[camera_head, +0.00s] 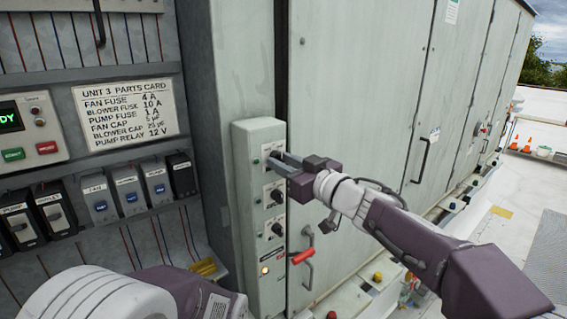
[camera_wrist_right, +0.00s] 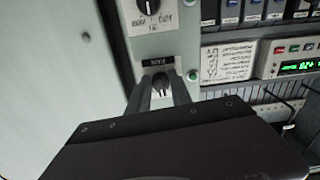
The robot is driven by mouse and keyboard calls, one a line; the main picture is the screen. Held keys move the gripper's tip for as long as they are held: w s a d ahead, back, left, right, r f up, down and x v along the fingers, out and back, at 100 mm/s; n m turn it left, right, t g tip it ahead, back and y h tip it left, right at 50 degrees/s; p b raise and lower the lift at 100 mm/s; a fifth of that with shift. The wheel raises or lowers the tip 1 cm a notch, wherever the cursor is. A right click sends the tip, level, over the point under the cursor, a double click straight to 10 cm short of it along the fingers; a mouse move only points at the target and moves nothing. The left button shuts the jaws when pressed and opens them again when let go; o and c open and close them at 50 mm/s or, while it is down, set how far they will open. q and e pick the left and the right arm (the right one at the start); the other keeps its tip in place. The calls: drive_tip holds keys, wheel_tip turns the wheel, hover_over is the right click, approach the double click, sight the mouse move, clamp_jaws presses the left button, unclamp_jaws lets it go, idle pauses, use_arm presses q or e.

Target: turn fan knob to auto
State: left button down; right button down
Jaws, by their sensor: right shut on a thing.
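The grey control box (camera_head: 245,215) stands upright at the middle of the head view, with a column of dark knobs on its front. My right gripper (camera_head: 274,160) reaches in from the right to the top knob. In the right wrist view, its two fingers are shut on the dark fan knob (camera_wrist_right: 160,80), one on each side. A dark label (camera_wrist_right: 158,62) sits beside this knob, upside down and hard to read. In the head view the fingers hide the top knob, and I cannot read its setting. My left arm shows at the bottom left, but its fingers are out of frame.
A red handle (camera_head: 303,257) sticks out at right. The parts card (camera_head: 125,115) and fuse blocks are at left.

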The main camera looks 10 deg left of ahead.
drive_tip(key=n, duration=0.8)
drive_tip(key=shift+w+d+r, duration=0.1)
drive_tip(key=shift+w+d, duration=0.05)
drive_tip(key=shift+n, duration=0.3)
idle(0.3)
drive_tip(key=c, duration=1.2)
unclamp_jaws()
drive_tip(key=b+v, duration=0.3)
drive_tip(key=v, duration=0.6)
